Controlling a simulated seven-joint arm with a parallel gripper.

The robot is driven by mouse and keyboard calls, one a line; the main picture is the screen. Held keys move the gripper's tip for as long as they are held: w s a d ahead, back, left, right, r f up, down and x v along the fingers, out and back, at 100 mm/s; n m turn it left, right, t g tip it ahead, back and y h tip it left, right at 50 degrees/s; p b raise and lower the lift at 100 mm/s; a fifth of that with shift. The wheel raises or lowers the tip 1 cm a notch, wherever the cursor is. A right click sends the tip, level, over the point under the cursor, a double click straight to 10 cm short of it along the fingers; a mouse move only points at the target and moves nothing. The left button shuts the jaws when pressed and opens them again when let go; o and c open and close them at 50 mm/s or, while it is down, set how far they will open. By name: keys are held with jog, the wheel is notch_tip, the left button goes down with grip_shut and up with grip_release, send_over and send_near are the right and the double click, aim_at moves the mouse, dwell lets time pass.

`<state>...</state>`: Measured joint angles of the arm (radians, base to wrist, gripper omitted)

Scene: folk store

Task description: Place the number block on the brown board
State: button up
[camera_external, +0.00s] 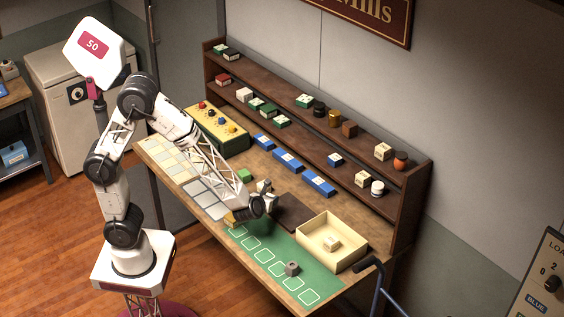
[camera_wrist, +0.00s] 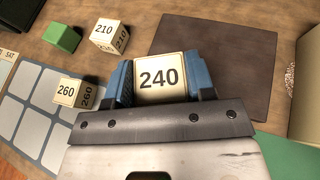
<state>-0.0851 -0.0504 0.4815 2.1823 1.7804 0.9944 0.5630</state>
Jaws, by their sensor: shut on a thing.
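The number block (camera_wrist: 159,78) is a cream cube marked 240. In the wrist view, my gripper (camera_wrist: 163,82) has its two blue fingers shut on its sides, with the number facing the camera. The brown board (camera_wrist: 222,60) is a flat dark square beyond and to the right of the block. The held block overlaps the board's near left part in this view; its height above the surface cannot be told. In the external view the brown board (camera_external: 297,213) lies beside the cream tray, and my wrist is just left of it, hiding the held block.
A 210 block (camera_wrist: 109,36) and a green block (camera_wrist: 62,38) sit left of the board. A 260 block (camera_wrist: 68,92) is by the grey pads (camera_wrist: 38,112). A cream tray (camera_external: 348,231) holds a block. A grey nut-like piece (camera_external: 292,268) lies on the green mat (camera_external: 265,262).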

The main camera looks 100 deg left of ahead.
jog(key=w+a, duration=0.1)
jog(key=w, duration=0.4)
jog(key=w+a+f, duration=0.1)
jog(key=w, duration=0.2)
jog(key=shift+w+a, duration=0.2)
jog(key=shift+a, duration=0.15)
jog(key=shift+f, duration=1.7)
jog(key=shift+f, duration=0.15)
jog(key=o, duration=0.9)
